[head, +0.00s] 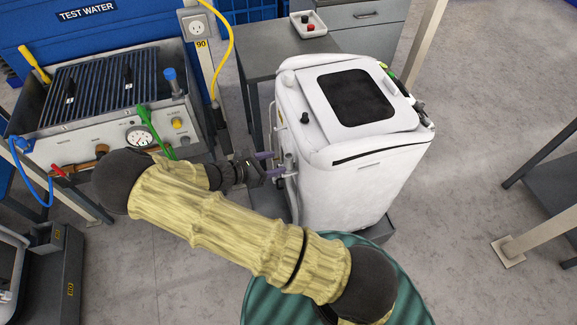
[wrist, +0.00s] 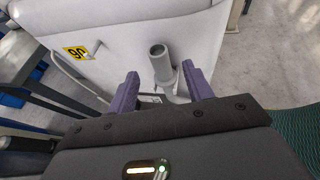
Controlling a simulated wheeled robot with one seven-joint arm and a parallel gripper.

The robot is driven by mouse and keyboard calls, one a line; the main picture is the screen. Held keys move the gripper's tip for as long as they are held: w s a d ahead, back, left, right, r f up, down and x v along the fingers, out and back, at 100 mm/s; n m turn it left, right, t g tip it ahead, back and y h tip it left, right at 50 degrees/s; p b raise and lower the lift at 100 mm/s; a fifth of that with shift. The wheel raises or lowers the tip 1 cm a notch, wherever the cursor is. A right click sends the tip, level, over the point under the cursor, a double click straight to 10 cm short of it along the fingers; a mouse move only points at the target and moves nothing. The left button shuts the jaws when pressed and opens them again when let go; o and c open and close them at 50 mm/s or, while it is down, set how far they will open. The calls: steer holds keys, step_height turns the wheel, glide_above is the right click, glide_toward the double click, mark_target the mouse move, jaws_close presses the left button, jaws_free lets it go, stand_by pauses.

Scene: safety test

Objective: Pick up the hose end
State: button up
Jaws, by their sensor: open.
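The hose end (wrist: 159,62) is a grey, open-mouthed tube standing up beside the white machine in the wrist view. Its mouth faces up and toward the camera. In the head view a grey tube (head: 289,163) shows at the machine's left side, close to the fingertips. My gripper (head: 271,164) has purple fingers and is open. In the wrist view the gripper (wrist: 160,76) has one finger to each side of the tube, with visible gaps. I cannot tell the exact depth between fingers and tube. The tube's lower part is partly hidden by the gripper body.
The white machine (head: 330,185) stands just right of my gripper. A test bench (head: 75,145) with gauges and hoses is at the left. Open floor (head: 480,120) lies to the right.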

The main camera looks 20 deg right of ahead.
mark_target(289, 167)
steer(key=p+x, duration=0.1)
steer(key=x, duration=0.4)
steer(key=shift+r, duration=0.1)
stand_by(0.3)
jaws_close()
